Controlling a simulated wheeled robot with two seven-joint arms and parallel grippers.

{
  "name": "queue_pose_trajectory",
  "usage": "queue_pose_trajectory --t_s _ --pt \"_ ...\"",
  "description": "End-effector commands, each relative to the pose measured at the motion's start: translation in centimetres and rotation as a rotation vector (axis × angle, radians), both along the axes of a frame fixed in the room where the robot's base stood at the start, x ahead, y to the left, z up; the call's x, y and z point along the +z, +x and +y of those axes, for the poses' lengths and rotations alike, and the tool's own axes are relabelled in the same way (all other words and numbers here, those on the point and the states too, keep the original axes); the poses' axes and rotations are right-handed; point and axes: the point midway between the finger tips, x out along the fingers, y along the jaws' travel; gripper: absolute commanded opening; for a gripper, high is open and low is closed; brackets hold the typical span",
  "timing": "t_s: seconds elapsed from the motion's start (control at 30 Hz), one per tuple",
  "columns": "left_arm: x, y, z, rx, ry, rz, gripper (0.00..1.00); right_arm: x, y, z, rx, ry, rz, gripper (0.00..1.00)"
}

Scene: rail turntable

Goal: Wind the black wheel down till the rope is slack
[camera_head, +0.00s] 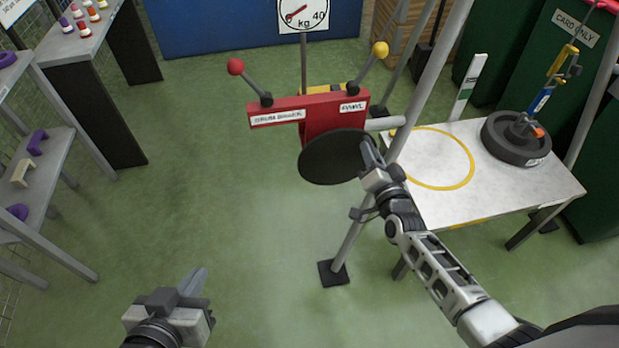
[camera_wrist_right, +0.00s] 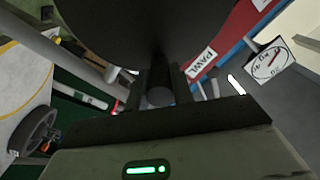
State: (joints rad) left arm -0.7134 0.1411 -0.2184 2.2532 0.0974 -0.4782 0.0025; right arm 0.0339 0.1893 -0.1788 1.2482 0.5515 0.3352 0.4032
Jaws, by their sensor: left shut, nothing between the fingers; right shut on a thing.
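The black wheel (camera_head: 328,158) is a flat disc on the front of the red winch box (camera_head: 335,118). My right gripper (camera_head: 372,155) is at the wheel's right edge. In the right wrist view the wheel (camera_wrist_right: 150,25) fills the top, and the gripper is shut on a dark round handle (camera_wrist_right: 160,97) on its face. The dark weight (camera_head: 515,140) rests on the white table, right of the yellow ring, with a blue and yellow hook piece above it. I cannot make out the rope's tension. My left gripper (camera_head: 195,285) is shut and empty, low at the left.
A red-knobbed lever (camera_head: 250,82) and a yellow-knobbed lever (camera_head: 370,65) rise from the winch, the latter by the label PAWL. A kg dial (camera_head: 303,14) stands behind. Grey frame legs flank the white table (camera_head: 465,200). Shelves stand left; green floor between is clear.

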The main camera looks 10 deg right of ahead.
Motion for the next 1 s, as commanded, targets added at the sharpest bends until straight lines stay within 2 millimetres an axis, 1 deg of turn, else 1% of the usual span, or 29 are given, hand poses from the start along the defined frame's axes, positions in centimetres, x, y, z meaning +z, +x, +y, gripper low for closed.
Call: queue_pose_trajectory --t_s 0.03,0.2,0.57,0.77,0.8,0.87,0.9,1.0 --pt "0.44 0.00 0.00 0.000 0.000 0.000 0.00 0.93 0.25 0.41 0.002 -0.014 -0.014 0.00" --pt "0.74 0.01 0.00 0.000 0.000 0.000 0.00 1.03 0.25 0.70 0.002 -0.056 -0.014 0.00" --pt "0.73 0.00 0.00 0.000 0.000 0.000 0.00 0.99 0.24 0.78 0.003 -0.064 -0.013 0.00" --pt "1.32 0.00 0.00 0.000 0.000 0.000 0.00 1.37 0.23 1.12 0.003 -0.111 -0.013 0.00" --pt "1.17 -0.01 0.00 0.000 0.000 0.000 0.00 1.21 0.22 1.09 0.003 -0.113 -0.013 0.32" --pt "1.13 0.00 0.00 0.000 0.000 0.000 0.00 1.12 0.20 1.06 0.003 -0.112 -0.012 0.49" --pt "1.13 0.00 0.00 0.000 0.000 0.000 0.00 1.07 0.17 1.03 0.003 -0.112 -0.010 0.55" --pt "1.12 0.00 0.00 0.000 0.000 0.000 0.00 0.92 0.12 0.95 0.002 -0.112 -0.007 0.55"
